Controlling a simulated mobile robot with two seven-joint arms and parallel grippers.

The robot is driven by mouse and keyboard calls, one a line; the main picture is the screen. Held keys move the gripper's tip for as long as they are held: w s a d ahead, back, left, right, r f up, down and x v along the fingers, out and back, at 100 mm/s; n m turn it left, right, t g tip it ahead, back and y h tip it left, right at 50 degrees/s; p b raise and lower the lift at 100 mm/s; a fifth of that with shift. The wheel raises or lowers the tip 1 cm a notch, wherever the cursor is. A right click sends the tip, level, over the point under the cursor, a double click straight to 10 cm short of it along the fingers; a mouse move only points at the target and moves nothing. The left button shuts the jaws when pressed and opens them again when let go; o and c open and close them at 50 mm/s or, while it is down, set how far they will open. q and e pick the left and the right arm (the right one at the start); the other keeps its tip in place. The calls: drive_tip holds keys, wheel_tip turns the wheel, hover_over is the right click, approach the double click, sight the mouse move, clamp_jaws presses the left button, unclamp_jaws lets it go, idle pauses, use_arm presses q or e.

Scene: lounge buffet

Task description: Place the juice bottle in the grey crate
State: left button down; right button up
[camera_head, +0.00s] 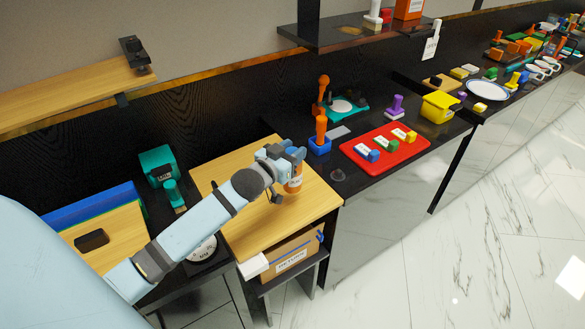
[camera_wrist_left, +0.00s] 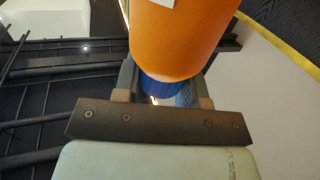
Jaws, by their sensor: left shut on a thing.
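The juice bottle, orange with a blue cap, is in my left gripper (camera_head: 290,160). In the head view its orange body (camera_head: 294,184) hangs below the fingers, over the light wood top. In the left wrist view the orange body (camera_wrist_left: 182,40) fills the top middle, and the blue cap end (camera_wrist_left: 168,86) lies between the two fingers of the same gripper (camera_wrist_left: 166,92). I cannot tell whether the bottle touches the wood. I cannot make out a grey crate in either view. My right gripper is not in view.
The wood top (camera_head: 240,235) is otherwise mostly bare. A labelled cardboard box (camera_head: 292,262) sits on a shelf below it. To the right, a black counter holds a red tray (camera_head: 360,160), a blue holder (camera_head: 319,147) and a yellow box (camera_head: 440,107). A black shelf (camera_head: 340,38) overhangs behind.

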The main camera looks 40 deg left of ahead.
use_arm(q)
wheel_tip(320, 180, down, 5)
drive_tip(key=shift+f, duration=0.15)
idle(0.3)
drive_tip(key=c, duration=0.7)
unclamp_jaws()
